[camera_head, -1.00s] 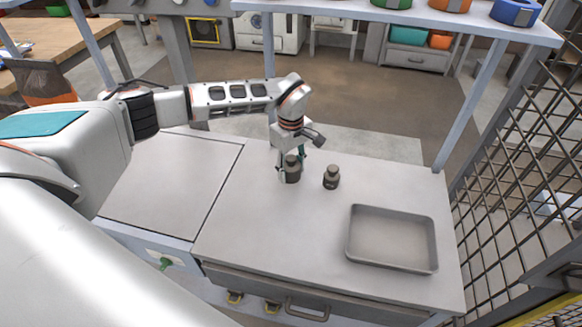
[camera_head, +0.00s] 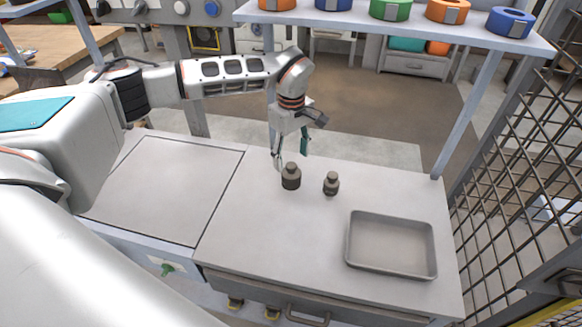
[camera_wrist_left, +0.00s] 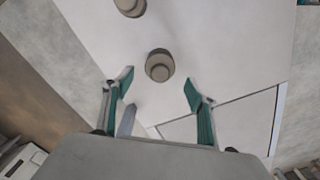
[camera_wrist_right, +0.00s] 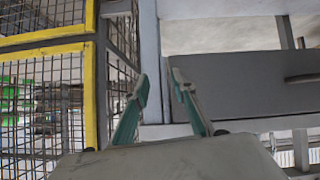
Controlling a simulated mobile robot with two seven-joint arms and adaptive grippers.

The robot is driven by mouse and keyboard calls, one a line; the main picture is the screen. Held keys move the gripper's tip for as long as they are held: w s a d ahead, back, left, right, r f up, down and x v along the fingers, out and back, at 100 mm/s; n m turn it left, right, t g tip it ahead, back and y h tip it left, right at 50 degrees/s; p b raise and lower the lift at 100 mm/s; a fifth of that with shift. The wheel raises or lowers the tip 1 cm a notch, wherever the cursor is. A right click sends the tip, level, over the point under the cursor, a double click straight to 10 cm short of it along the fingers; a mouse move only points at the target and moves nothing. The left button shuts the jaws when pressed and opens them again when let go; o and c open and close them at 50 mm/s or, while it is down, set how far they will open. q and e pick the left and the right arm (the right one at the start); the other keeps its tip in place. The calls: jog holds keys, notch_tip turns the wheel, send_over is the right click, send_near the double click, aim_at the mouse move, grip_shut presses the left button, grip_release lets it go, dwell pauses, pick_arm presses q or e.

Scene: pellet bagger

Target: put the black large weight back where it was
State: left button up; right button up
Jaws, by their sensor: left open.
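The black large weight (camera_head: 291,177) stands upright on the steel worktop, left of a smaller dark weight (camera_head: 331,184). My left gripper (camera_head: 291,156) is open and empty just above and behind the large weight, apart from it. In the left wrist view, the large weight (camera_wrist_left: 159,66) shows beyond the gap between the spread fingers, with the other weight (camera_wrist_left: 130,6) at the top edge. My right gripper (camera_wrist_right: 160,82) shows only in the right wrist view, its fingers apart and nothing between them.
An empty grey tray (camera_head: 392,271) lies at the right of the worktop (camera_head: 270,235). A shelf (camera_head: 400,28) with coloured rolls spans above the back, held by posts. A wire mesh fence (camera_head: 525,165) closes the right side. The left plate (camera_head: 160,190) is clear.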

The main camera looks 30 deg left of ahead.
pick_arm(q)
notch_tip(320, 180, up, 3)
jog(key=shift+f, duration=0.15)
jog(key=shift+r, duration=0.5)
